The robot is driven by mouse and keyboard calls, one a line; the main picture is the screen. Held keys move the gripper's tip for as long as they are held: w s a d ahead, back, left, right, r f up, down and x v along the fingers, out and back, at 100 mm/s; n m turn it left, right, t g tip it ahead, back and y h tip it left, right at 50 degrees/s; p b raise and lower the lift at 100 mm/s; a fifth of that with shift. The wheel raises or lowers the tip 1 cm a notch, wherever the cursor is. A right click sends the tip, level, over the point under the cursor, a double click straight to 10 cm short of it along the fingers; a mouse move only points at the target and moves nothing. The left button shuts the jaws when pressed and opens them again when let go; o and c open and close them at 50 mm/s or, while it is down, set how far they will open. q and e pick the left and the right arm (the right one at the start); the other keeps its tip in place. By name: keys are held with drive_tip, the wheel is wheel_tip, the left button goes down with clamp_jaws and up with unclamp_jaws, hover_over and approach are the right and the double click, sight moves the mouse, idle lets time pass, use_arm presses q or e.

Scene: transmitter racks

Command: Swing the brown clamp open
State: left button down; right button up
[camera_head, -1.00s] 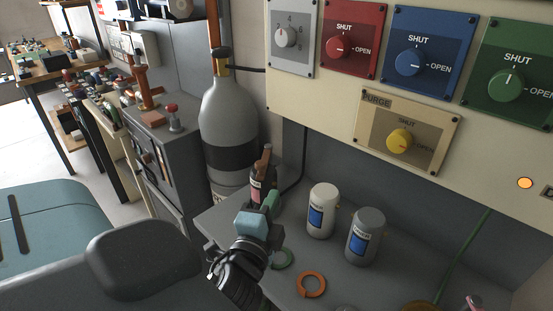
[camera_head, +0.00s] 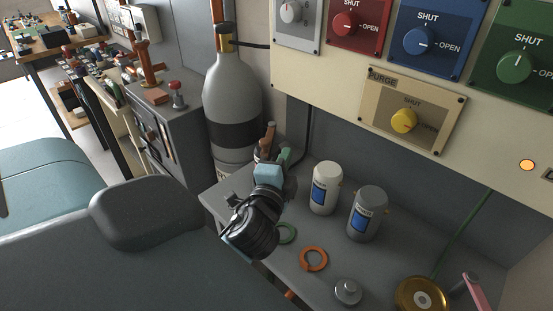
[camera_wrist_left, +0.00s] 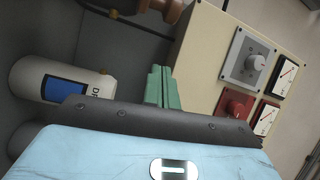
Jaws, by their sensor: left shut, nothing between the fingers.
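The brown clamp (camera_head: 268,137) stands upright at the back left of the grey bench, in front of the gas cylinder; its lower part is hidden behind my left gripper. A brown rounded part, probably of the clamp, shows at the top edge of the left wrist view (camera_wrist_left: 170,10). My left gripper (camera_head: 297,154) has a light blue body and green fingers. The fingers (camera_wrist_left: 163,88) are shut and empty. They are just right of the clamp in the head view; I cannot tell whether they touch it. My right gripper is not in view.
A white jar (camera_head: 325,188) and a grey jar (camera_head: 368,213) stand right of my gripper. A green ring (camera_head: 287,234) and an orange ring (camera_head: 314,259) lie in front. The grey cylinder (camera_head: 232,95) stands behind; the knob panel (camera_head: 345,62) overhangs the bench.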

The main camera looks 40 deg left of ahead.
use_arm(q)
drive_tip(key=shift+w+a+f+p, duration=0.15)
drive_tip(key=shift+w+a, duration=0.1)
drive_tip(key=shift+a, duration=0.55)
drive_tip(key=shift+w+a+p, duration=0.2)
drive_tip(key=shift+a, duration=0.6)
drive_tip(key=shift+w+a+f+p, duration=0.15)
drive_tip(key=shift+w+a, duration=0.1)
drive_tip(key=shift+a, duration=0.55)
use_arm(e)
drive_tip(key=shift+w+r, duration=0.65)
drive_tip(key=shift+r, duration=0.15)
use_arm(q)
drive_tip(key=shift+w, duration=0.1)
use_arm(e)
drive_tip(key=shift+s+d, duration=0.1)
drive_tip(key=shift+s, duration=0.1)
